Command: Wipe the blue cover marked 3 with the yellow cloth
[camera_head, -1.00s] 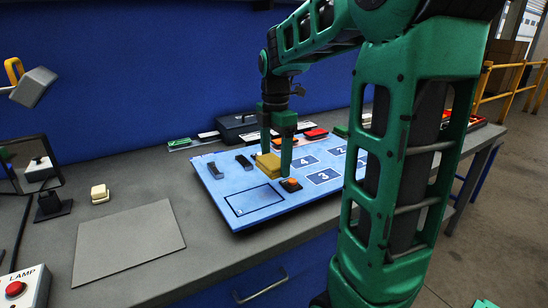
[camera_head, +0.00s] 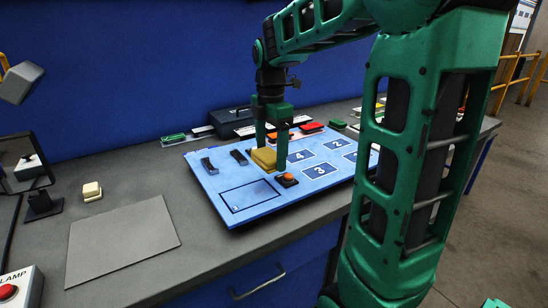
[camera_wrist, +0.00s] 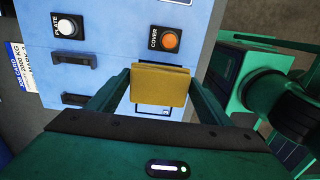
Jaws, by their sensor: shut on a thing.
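My gripper (camera_head: 271,150) is shut on the folded yellow cloth (camera_head: 263,158), above or on the blue panel (camera_head: 222,186); I cannot tell whether the cloth touches it. In the wrist view the cloth (camera_wrist: 158,86) sits between the two fingers. The blue cover marked 3 (camera_head: 320,171) is on the panel, to the right of the cloth and apart from it. Covers marked 4 (camera_head: 299,155) and 2 (camera_head: 338,144) lie behind it. In the wrist view the cloth and gripper hide part of the panel.
An orange button (camera_head: 287,178) stands on the panel between the cloth and cover 3. Dark handles (camera_head: 208,166) are on its left part. A grey mat (camera_head: 122,242) and a pale block (camera_head: 92,191) lie to the left. My arm hides the panel's right end.

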